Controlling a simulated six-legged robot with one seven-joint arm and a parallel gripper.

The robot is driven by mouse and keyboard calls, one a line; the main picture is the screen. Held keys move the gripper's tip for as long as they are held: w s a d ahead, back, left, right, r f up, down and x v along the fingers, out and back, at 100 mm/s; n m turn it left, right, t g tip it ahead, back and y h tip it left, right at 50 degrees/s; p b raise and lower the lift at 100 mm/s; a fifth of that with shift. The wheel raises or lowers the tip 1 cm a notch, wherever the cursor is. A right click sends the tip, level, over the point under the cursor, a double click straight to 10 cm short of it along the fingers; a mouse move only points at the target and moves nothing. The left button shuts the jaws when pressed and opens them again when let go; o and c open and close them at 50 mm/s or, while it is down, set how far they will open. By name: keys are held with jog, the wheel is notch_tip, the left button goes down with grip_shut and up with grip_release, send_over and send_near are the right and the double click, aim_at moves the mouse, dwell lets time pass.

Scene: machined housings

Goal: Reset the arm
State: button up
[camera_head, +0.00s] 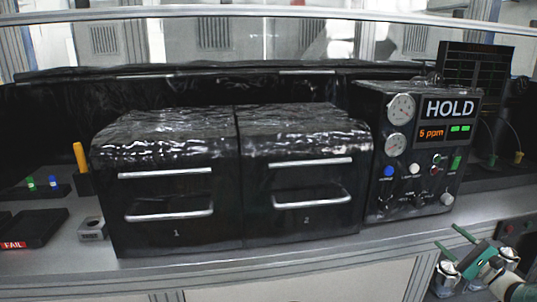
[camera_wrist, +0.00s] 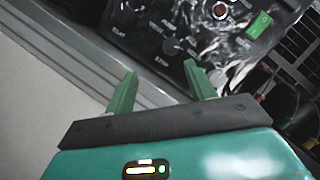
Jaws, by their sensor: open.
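My gripper (camera_head: 461,245) is at the lower right of the head view, in front of the bench edge and below the control box. Its two green fingers are apart with nothing between them. In the wrist view my gripper (camera_wrist: 160,85) also shows open and empty, with the bench's metal edge and the control box's dark panel beyond the fingertips.
Two black drawer units (camera_head: 175,190) (camera_head: 305,180) marked 1 and 2 stand on the bench. The control box (camera_head: 415,150) reads HOLD and 5 ppm. A FAIL tray (camera_head: 35,228), a small metal block (camera_head: 92,229) and a yellow-handled tool (camera_head: 80,156) are at left. The bench's front rail (camera_head: 270,262) is clear.

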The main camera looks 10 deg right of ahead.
jog(key=w+a+r+n+g+y, duration=0.2)
jog(key=a+n+g, duration=0.25)
jog(key=a, duration=0.85)
jog(key=w+a+r+n+g+y, duration=0.15)
jog(key=a+n+g, duration=0.3)
jog(key=a, duration=0.75)
jog(key=s+a+r+n+g+h, duration=0.1)
jog(key=s+a+n+g, duration=0.2)
jog(key=a, duration=0.4)
jog(key=s+a+r+n+g+h, duration=0.1)
jog(key=s+a+g+h, duration=0.15)
jog(key=s+a, duration=0.35)
jog(key=s+a+n+h, duration=0.3)
jog(key=s+a+n, duration=0.1)
jog(key=s, duration=0.4)
jog(key=s+a+r+n+h, duration=0.1)
jog(key=s+a+n+h, duration=0.3)
jog(key=s, duration=0.5)
jog(key=shift+s+r+n+t, duration=0.25)
jog(key=shift+s+n+t, duration=0.1)
jog(key=shift+n, duration=0.35)
jog(key=shift+a, duration=0.1)
